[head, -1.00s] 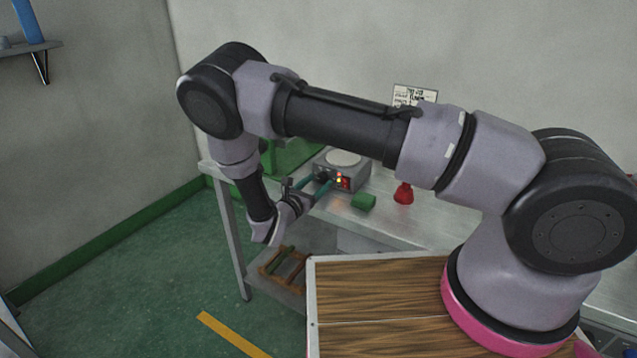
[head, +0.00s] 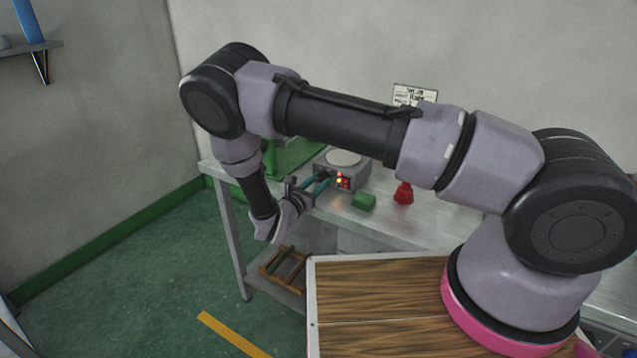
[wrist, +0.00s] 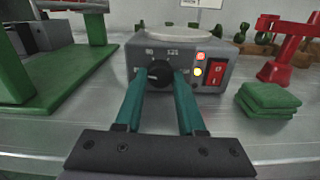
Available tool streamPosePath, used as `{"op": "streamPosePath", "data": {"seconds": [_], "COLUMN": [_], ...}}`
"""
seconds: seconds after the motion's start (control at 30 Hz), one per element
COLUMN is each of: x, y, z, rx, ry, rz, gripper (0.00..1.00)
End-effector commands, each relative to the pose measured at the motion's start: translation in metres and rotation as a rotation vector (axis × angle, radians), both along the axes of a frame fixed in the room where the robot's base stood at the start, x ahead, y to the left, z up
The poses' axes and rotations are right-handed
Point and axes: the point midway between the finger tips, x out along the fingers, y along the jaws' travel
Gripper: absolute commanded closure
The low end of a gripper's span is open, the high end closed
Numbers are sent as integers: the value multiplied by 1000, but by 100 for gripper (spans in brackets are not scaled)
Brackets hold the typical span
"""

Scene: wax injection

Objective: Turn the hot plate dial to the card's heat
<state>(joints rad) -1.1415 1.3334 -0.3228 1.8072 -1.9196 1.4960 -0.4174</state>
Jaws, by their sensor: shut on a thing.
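The hot plate (head: 350,170) is a grey box with a pale round top on the metal bench. In the wrist view its front panel (wrist: 214,56) shows a black dial (wrist: 159,74) with printed marks above it, lit red and yellow lamps, and a red switch. My gripper (wrist: 160,82) has its two teal fingers at either side of the dial, shut on it. In the head view my gripper (head: 318,186) reaches the front of the hot plate. The card (head: 414,95) is on the wall behind, partly hidden by my arm; its writing is too small to read.
Folded green cloths (wrist: 268,100) lie right of the hot plate, with a red stand (wrist: 291,48) beyond them. A green frame (wrist: 75,70) stands to the left. A wooden rack (head: 284,268) sits on the lower shelf.

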Motion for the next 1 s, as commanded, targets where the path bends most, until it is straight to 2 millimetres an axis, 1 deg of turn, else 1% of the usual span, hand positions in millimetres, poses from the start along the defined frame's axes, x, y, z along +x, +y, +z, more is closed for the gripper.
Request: {"op": "streamPosePath", "data": {"seconds": [0.27, 1.0], "x": [0, 0], "y": [1, 2], "z": [0, 0], "rx": [155, 741], "ry": [-103, -489], "rz": [2, 0], "gripper": [100, 100]}}
